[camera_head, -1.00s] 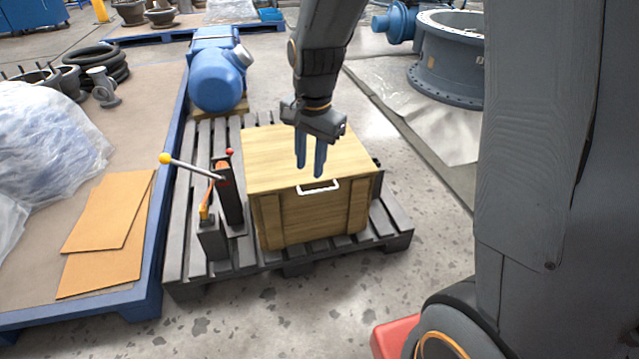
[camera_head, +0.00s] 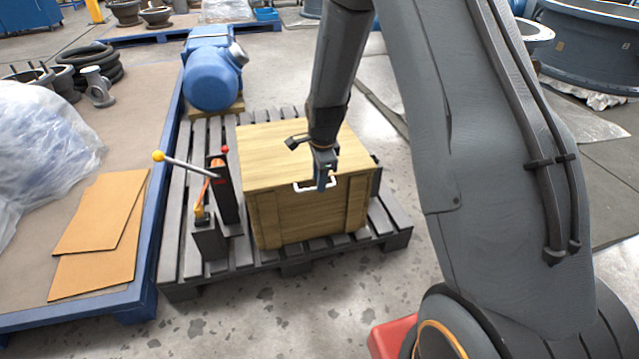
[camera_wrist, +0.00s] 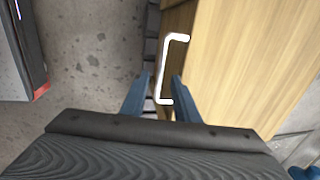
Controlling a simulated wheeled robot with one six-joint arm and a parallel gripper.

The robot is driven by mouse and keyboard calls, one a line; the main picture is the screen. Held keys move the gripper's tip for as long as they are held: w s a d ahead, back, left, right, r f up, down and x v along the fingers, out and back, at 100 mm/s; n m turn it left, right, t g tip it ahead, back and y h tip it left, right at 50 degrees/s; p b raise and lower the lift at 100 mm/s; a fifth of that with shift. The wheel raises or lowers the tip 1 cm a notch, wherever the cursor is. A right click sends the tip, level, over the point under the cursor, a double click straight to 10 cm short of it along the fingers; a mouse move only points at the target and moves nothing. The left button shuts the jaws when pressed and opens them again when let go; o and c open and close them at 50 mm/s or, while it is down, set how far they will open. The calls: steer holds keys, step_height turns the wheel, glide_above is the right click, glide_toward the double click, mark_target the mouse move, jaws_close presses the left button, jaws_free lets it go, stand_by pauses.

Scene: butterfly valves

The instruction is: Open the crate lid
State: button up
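A wooden crate (camera_head: 285,218) stands on a dark slatted pallet, and its plywood lid (camera_head: 268,157) lies flat and closed on top. A white bracket-shaped handle (camera_head: 301,187) sits at the lid's front edge. It also shows in the wrist view (camera_wrist: 160,68). My gripper (camera_head: 324,182) is at the handle, pointing down along the crate's front. In the wrist view my gripper (camera_wrist: 158,88) has its two blue fingers apart, with the handle's near end between them. I cannot tell whether the fingers touch the handle.
Lever stands with a yellow-knobbed lever (camera_head: 185,163) rise left of the crate on the pallet (camera_head: 180,245). A blue motor (camera_head: 212,80) stands behind. A blue-edged platform (camera_head: 150,270) with brown sheets is at left. The floor in front is clear.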

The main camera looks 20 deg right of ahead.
steer(key=shift+w+f, duration=0.15)
steer(key=shift+f, duration=0.55)
jaws_close()
